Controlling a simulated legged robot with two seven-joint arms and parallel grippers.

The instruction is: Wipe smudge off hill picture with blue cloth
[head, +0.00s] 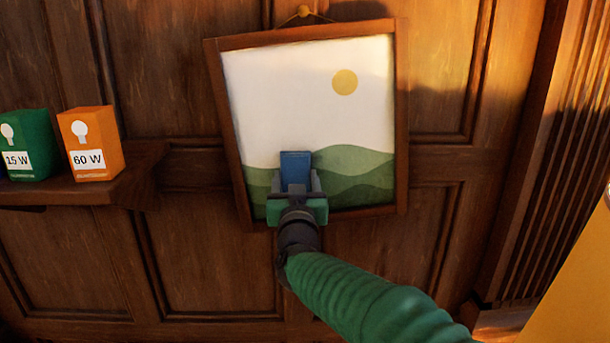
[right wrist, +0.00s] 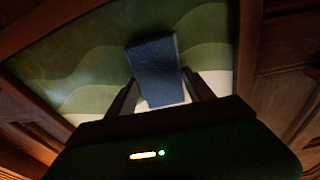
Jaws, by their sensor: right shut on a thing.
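The hill picture (head: 285,95) hangs tilted on the panelled wall in a brown wooden frame. It shows green hills, a pale sky and a yellow sun. My right gripper (head: 297,183) is in front of its lower middle, shut on the blue cloth (head: 296,166). In the right wrist view the blue cloth (right wrist: 156,70) sits between the two fingers, in front of the green hills (right wrist: 90,65). I cannot tell whether the cloth touches the picture. No smudge shows; the gripper and cloth hide part of the hills. My left gripper is not in view.
A wooden shelf (head: 90,190) at the left holds a green 15 W box (head: 28,143) and an orange 60 W box (head: 91,143). The picture hangs by a cord from a knob (head: 304,11). A yellow surface (head: 575,285) stands at the lower right.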

